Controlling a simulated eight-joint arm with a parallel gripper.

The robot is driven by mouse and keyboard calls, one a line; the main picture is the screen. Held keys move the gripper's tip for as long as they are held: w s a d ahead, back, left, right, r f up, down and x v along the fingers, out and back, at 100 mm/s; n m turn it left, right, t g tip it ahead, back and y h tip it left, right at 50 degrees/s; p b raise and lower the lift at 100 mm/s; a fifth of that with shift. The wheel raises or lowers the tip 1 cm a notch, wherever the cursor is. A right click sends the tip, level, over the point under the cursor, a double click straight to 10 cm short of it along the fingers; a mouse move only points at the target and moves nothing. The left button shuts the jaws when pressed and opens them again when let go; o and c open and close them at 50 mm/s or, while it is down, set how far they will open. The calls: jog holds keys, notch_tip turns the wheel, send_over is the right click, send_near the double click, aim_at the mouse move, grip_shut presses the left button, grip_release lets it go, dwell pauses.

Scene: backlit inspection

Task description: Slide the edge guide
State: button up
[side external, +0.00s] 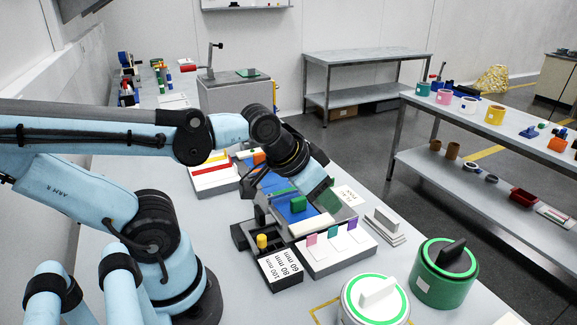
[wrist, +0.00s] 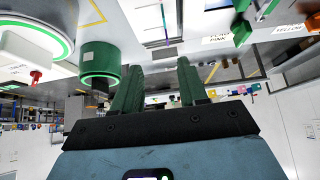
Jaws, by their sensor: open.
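A dark slide unit (side external: 241,237) with a yellow knob (side external: 262,241) stands on the bench in the side external view. Its white label (side external: 281,268) reads 60, 80 and 100 mm. The knob is near the 100 mm end. No part is marked as the edge guide, so I cannot tell which piece it is. A green block (side external: 299,203) is on the blue panel (side external: 275,187) behind. My gripper (side external: 327,198) is above the right part of the panel, apart from the knob. In the wrist view its green fingers (wrist: 158,68) are spread and empty.
A white block with coloured tabs (side external: 337,255) stands right of the slide unit. Two green round dials, one with a white handle (side external: 378,292) and one with a black handle (side external: 453,255), stand at the front right. A grey stepped block (side external: 385,225) is nearby.

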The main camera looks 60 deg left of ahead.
jog(key=shift+a, duration=0.1)
jog(key=c, duration=0.4)
jog(key=shift+w+a+r+g, duration=0.2)
jog(key=shift+a+g, duration=0.1)
jog(key=shift+g, duration=0.1)
jog(key=shift+c, duration=1.2)
jog(key=a+g, duration=0.3)
jog(key=a, duration=0.1)
jog(key=w+a+r+g, duration=0.1)
jog(key=a+g, duration=0.2)
jog(key=w+a+r+g, duration=0.1)
jog(key=a+g, duration=0.2)
jog(key=a, duration=0.1)
jog(key=shift+w+a+g, duration=0.2)
jog(key=shift+a+g, duration=0.1)
jog(key=shift+a, duration=0.05)
grip_shut()
jog(key=g, duration=0.1)
send_over(273, 211)
jog(key=w, duration=0.3)
notch_tip(273, 211, down, 9)
jog(key=shift+f, duration=0.15)
jog(key=s, duration=0.3)
jog(key=shift+s, duration=0.45)
